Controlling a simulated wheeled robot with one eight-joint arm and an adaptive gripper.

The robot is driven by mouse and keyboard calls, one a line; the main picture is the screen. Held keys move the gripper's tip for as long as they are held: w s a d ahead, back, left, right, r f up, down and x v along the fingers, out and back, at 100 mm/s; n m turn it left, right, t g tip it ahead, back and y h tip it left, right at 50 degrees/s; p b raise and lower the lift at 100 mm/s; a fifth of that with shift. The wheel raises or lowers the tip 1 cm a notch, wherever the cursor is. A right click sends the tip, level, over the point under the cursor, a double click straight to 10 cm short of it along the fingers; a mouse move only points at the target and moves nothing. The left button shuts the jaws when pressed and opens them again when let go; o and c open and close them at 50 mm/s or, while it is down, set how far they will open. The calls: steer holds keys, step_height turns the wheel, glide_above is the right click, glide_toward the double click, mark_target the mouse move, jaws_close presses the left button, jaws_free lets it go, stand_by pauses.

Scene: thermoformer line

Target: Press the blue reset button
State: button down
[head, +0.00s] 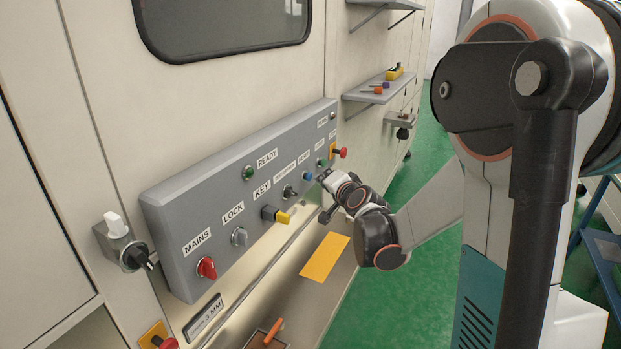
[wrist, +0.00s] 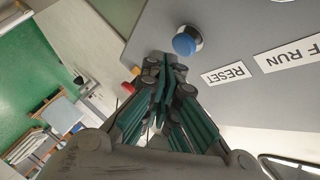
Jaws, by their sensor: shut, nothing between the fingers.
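The blue reset button (wrist: 186,42) sticks out of the grey panel in a silver collar, beside a white RESET label (wrist: 226,74). In the head view the blue button (head: 307,175) is a small dot towards the right end of the panel. My gripper (wrist: 166,72) is shut and empty. Its fingertips appear just below the blue button in the wrist view, with a small gap in the picture. In the head view my gripper (head: 323,179) is close to the panel, just right of the button. The depth between fingertips and panel is hard to judge.
The grey control panel (head: 165,215) also carries a red MAINS knob (head: 207,267), a LOCK knob (head: 239,236), a yellow-tagged key switch (head: 275,214), a green READY lamp (head: 248,172) and a red button (head: 341,153) on yellow at the far end. Green floor (head: 435,290) lies right of the machine.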

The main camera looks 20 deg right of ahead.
steer(key=shift+w, duration=0.1)
stand_by(0.3)
steer(key=shift+w+a, duration=0.25)
steer(key=shift+w+a, duration=0.35)
steer(key=shift+w, duration=0.05)
stand_by(0.9)
steer(key=shift+s+d, duration=0.6)
steer(key=shift+s, duration=0.15)
steer(key=shift+s+d, duration=0.8)
steer(key=shift+s, duration=0.2)
steer(key=shift+s+d, duration=0.75)
steer(key=shift+s, duration=0.25)
